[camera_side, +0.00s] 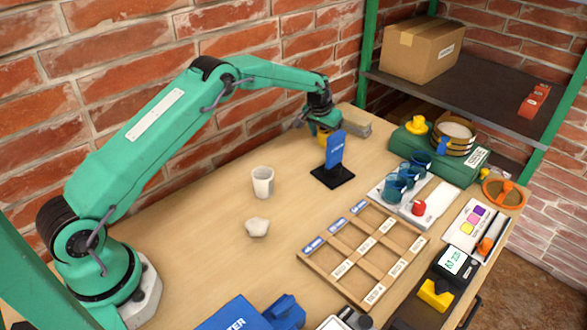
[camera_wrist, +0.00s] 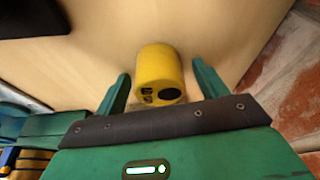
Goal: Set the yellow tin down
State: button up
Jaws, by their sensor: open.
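The yellow tin (camera_wrist: 161,66) stands between the two fingers of my gripper (camera_wrist: 163,82) in the wrist view, over pale wood. A narrow gap shows on each side of it, so the fingers look apart from it. The tin has dark marks and a black round patch on the face towards the camera. In the side view the tin (camera_side: 323,138) shows only in part at the far back of the table, below my gripper (camera_side: 318,127) and behind a blue sign. I cannot see its bottom edge clearly there.
A blue sign on a black base (camera_side: 333,174) stands just in front of the tin. A grey block (camera_side: 356,124) lies to its right, and the brick wall is close behind. A white cup (camera_side: 263,182) and a pale stone (camera_side: 257,227) stand nearer, with bare table around them.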

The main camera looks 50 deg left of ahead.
aim_at(325, 131)
dwell(0.3)
jog(key=c, duration=1.2)
jog(key=shift+r, duration=0.1)
notch_tip(325, 131, up, 10)
jog(key=shift+f, duration=0.1)
jog(key=shift+s, duration=0.1)
dwell(0.3)
jog(key=shift+s+d+r, duration=0.2)
jog(key=shift+s+r, duration=0.15)
jog(key=shift+r, duration=0.25)
jog(key=shift+m, duration=0.8)
jog(key=s+d+r, duration=0.2)
jog(key=s, duration=0.7)
jog(key=s+d+r, duration=0.2)
jog(key=s+r, duration=0.1)
jog(key=s, duration=0.6)
jog(key=s+d+r, duration=0.2)
jog(key=s, duration=0.8)
jog(key=shift+d+r, duration=0.15)
jog(key=shift+r, duration=0.1)
